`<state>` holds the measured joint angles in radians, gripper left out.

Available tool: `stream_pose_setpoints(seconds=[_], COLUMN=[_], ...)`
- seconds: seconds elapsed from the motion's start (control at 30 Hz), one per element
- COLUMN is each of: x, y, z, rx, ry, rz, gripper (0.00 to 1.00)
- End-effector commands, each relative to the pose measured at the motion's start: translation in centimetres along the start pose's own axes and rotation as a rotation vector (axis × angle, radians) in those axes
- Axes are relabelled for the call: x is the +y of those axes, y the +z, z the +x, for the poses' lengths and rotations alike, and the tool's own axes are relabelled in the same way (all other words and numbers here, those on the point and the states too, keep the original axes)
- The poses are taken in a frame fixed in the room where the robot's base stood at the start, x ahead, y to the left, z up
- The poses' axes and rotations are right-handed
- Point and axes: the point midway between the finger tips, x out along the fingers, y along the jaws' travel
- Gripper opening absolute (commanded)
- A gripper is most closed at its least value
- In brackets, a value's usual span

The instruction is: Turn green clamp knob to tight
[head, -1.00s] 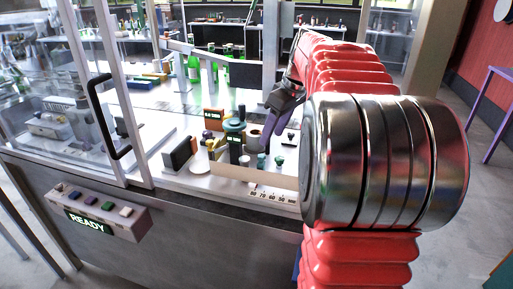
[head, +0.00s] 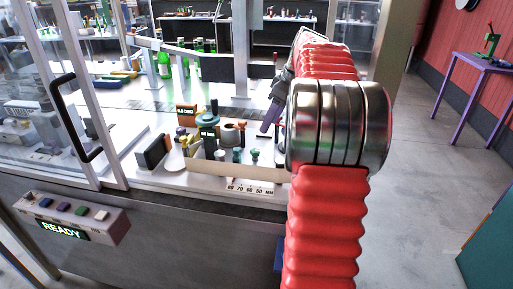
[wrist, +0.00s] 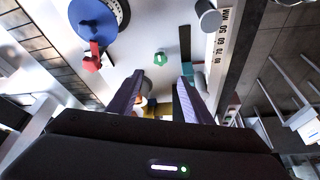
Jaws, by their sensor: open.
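The green knob (wrist: 160,58) shows in the wrist view on the pale deck, ahead of my fingertips and roughly centred between them. In the head view a small green-topped knob (head: 255,153) stands near the front of the fixture, with a teal one (head: 237,154) to its left; I cannot tell for sure which is the clamp knob. My gripper (wrist: 161,76) is open, its two purple fingers apart with nothing held. In the head view my gripper (head: 270,118) is above and behind the knobs, partly hidden by my arm.
A blue dial with a red knob (wrist: 93,56) is at upper left in the wrist view. A millimetre scale (head: 250,188) runs along the front edge. Green bottles (head: 165,65) stand behind. A READY panel (head: 65,230) and a glass door with a black handle (head: 75,115) are at left.

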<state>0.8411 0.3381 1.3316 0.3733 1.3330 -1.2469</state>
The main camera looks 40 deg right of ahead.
Motion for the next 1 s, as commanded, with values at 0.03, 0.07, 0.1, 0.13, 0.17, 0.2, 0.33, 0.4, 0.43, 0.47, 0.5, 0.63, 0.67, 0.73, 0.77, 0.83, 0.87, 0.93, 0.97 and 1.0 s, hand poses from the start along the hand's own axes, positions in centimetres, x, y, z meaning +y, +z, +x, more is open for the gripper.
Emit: stream_pose_setpoints(seconds=[0.03,0.07,0.1,0.13,0.17,0.2,0.33,0.4,0.43,0.47,0.5,0.63,0.67,0.73,0.77,0.83,0.87,0.93,0.97,1.0], x=[-0.1,-0.1,-0.1,-0.1,-0.1,-0.1,-0.1,-0.1,-0.1,-0.1,-0.1,-0.1,-0.1,-0.1,-0.1,0.0,0.0,0.0,0.0,0.0], y=[0.0,0.0,0.0,0.0,0.1,0.1,0.1,0.0,0.0,0.1,0.1,0.1,0.1,0.1,0.0,0.0,0.0,0.1,0.1,0.1], z=[0.7,1.0,1.6,2.0,2.5,3.1,5.1,6.2,6.6,7.1,7.7,9.7,10.1,11.0,11.4,12.0,12.2,12.5,12.6,12.7], rx=[-0.001,-0.001,-0.001,-0.002,-0.001,-0.001,-0.001,-0.001,-0.001,-0.001,-0.001,-0.001,-0.001,-0.001,-0.001,0.000,0.000,-0.001,-0.001,-0.001], ry=[-0.003,-0.003,-0.003,-0.004,-0.003,-0.003,-0.004,-0.003,-0.004,-0.003,-0.004,-0.003,-0.003,-0.003,-0.002,-0.001,-0.001,-0.001,-0.001,0.000], rz=[0.000,0.000,0.000,0.000,0.001,0.001,0.001,0.000,0.000,0.001,0.001,0.001,0.001,0.001,0.001,0.001,0.001,0.001,0.001,0.001], gripper=[0.46,0.46,0.46,0.46,0.46,0.46,0.46,0.46,0.46,0.46,0.46,0.46,0.46,0.46,0.46,0.46,0.46,0.46,0.46,0.46])
